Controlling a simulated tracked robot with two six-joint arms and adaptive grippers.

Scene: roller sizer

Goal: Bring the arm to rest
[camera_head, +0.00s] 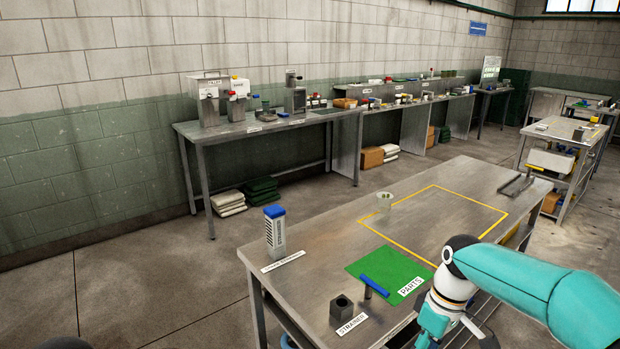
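My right arm (535,280), teal with white joints, comes in from the right over the near edge of the metal table (320,255). Its gripper (480,336) is at the bottom edge of the view, to the right of the green mat. It is partly cut off, and I cannot tell whether its fingers are open or shut. Nothing is visibly held in it. My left gripper is not in view.
The table holds a green mat (385,262) with a blue-topped tool (375,286), a dark hollow block (342,311), a blue-capped column (275,232) and a clear cup (384,202). The yellow-outlined area (450,210) is mostly bare. A long bench (255,130) lines the wall.

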